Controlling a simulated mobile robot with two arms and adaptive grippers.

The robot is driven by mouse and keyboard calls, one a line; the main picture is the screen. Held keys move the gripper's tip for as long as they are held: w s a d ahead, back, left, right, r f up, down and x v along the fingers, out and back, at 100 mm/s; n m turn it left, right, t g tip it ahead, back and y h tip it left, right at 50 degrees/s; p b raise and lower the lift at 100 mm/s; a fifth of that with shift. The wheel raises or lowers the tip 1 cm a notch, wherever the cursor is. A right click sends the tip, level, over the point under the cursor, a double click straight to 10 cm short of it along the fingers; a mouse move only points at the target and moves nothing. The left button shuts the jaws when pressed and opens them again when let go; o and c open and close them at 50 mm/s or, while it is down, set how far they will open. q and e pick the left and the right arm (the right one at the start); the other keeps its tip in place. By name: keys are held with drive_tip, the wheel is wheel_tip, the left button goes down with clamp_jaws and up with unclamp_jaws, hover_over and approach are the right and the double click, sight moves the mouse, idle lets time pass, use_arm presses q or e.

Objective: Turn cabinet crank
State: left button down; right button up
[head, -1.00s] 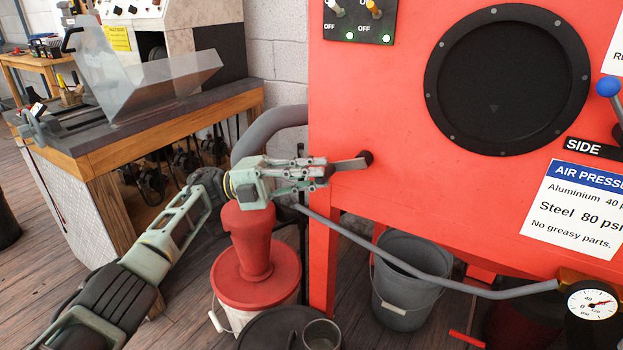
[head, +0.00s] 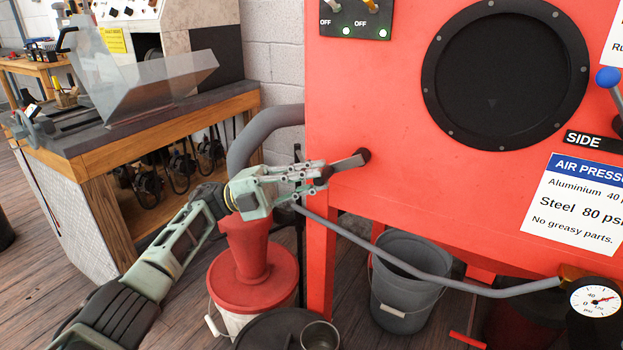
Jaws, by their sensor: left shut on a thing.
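The red cabinet (head: 400,185) fills the right of the head view. Its crank (head: 346,164) is a grey bar on a dark hub at the cabinet's front left, and the bar points left and slightly down from the hub. My left gripper (head: 318,176) is shut on the crank's outer end, where a dark grip shows partly between the fingers. The fingers hide most of that grip. My right gripper is not in view.
A grey hose (head: 265,132) and a red-lidded bucket (head: 253,278) stand left of the cabinet. A grey bucket (head: 405,285) is under it. A thin grey pipe (head: 400,262) crosses below the crank to a gauge (head: 595,300). A workbench (head: 150,130) is at left.

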use_arm(q)
drive_tip(key=c, duration=1.7)
unclamp_jaws()
drive_tip(key=shift+d, duration=0.1)
drive_tip(key=shift+o, duration=0.2)
drive_tip(key=v, duration=0.7)
drive_tip(key=shift+a, duration=0.3)
